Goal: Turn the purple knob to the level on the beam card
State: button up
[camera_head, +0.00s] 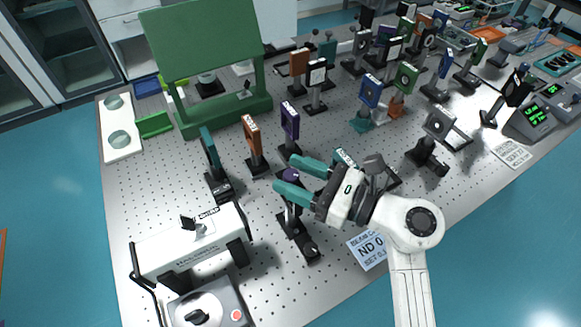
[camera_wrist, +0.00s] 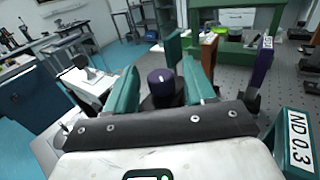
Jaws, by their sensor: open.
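The purple knob (camera_head: 291,175) sits on top of a dark post on a black base on the optical table. My gripper (camera_head: 293,173) has its two teal fingers spread on either side of the knob. In the wrist view the knob (camera_wrist: 160,80), with a light mark on its top, stands between the open fingers (camera_wrist: 162,88). A gap shows on both sides, so no grip is visible. The beam card (camera_head: 367,250) lies flat near the table's front edge. It reads "ND 0" and "SET 0", and my arm hides the rest of the figures.
A green mount labelled ND 0.3 (camera_wrist: 297,143) stands close at the right in the wrist view. An orange mount (camera_head: 252,137) and a purple mount (camera_head: 290,122) stand behind the knob. A white instrument (camera_head: 195,245) is at the left. Bare table lies in front of the knob's base.

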jog(key=shift+w+a, duration=0.25)
jog(key=shift+a, duration=0.35)
jog(key=shift+c, duration=0.5)
jog(key=c, duration=0.8)
jog(key=shift+m+t, duration=0.3)
jog(key=shift+t, duration=0.1)
jog(key=m+t+h+p, duration=0.1)
jog(key=t, duration=0.1)
jog(key=m+t+h+p, duration=0.1)
jog(key=m+t+h, duration=0.1)
jog(key=m+t+h+p, duration=0.1)
jog(key=p, duration=0.1)
jog(key=shift+s+r+m+t+h, duration=0.1)
jog(key=shift+r+m+t+h, duration=0.2)
jog(key=shift+t+h, duration=0.1)
jog(key=shift+f+m+t+h+p, duration=0.15)
jog(key=shift+m+t+h+p, duration=1.05)
jog(key=shift+h, duration=0.5)
jog(key=shift+d+m+t+h+p, duration=0.1)
jog(key=shift+m+t+h+p, duration=0.2)
jog(key=shift+m+h+p, duration=0.35)
jog(key=shift+m+h, duration=0.35)
jog(key=shift+h, duration=0.3)
